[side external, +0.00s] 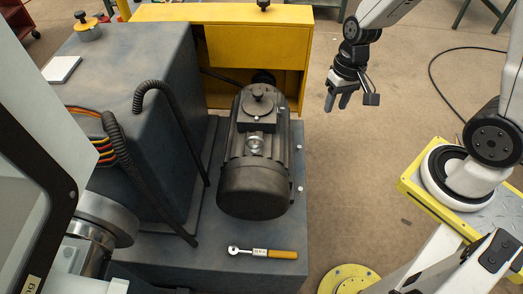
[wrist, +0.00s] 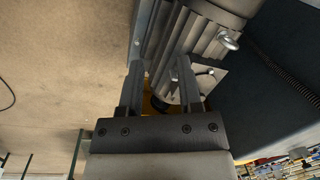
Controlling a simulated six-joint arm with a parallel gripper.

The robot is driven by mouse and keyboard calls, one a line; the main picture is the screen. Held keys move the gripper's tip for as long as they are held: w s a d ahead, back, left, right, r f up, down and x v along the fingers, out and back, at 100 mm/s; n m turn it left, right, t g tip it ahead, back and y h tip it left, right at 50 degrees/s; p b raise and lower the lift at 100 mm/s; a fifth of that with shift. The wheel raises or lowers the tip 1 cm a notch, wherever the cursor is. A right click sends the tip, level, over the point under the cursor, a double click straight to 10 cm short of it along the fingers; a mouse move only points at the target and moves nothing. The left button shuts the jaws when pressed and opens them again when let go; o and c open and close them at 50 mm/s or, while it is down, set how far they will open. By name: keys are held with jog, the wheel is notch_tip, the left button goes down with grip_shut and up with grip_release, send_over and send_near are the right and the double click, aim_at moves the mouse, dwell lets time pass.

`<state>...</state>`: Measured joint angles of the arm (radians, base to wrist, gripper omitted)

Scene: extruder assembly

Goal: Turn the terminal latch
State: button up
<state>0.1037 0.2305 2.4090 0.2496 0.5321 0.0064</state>
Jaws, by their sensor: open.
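A dark motor (side external: 254,185) stands on the grey machine base, with a metal lifting ring (side external: 254,144) on its top. A square terminal box with a round dark knob, which looks like the terminal latch (side external: 258,95), sits behind the ring. My gripper (side external: 338,101) hangs in the air to the right of the motor, apart from it, fingers pointing down. In the wrist view my gripper (wrist: 160,72) is open and empty. The ribbed motor (wrist: 182,40) and its ring (wrist: 228,40) show beyond the fingertips. I cannot make out the latch clearly there.
A yellow cabinet (side external: 258,50) stands behind the motor. A large grey housing (side external: 120,90) with black hoses (side external: 175,110) is on the left. A ratchet with an orange handle (side external: 275,254) lies on the base in front.

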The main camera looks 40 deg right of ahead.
jog(key=w+d+f+m+y, duration=0.1)
jog(key=w+f+m+y, duration=0.6)
jog(key=f+m+y, duration=0.5)
jog(key=w+d+f+m+t, duration=0.4)
jog(key=d+f+m+t, duration=0.3)
jog(key=d+m+t, duration=0.2)
jog(key=m+t, duration=0.2)
jog(key=t, duration=0.1)
jog(key=shift+w+f+t+h, duration=0.3)
jog(key=shift+w+f+t, duration=0.1)
jog(key=shift+w+a, duration=0.1)
jog(key=shift+a, duration=0.05)
send_over(287, 130)
jog(key=shift+d, duration=0.3)
jog(key=shift+w+a, duration=0.1)
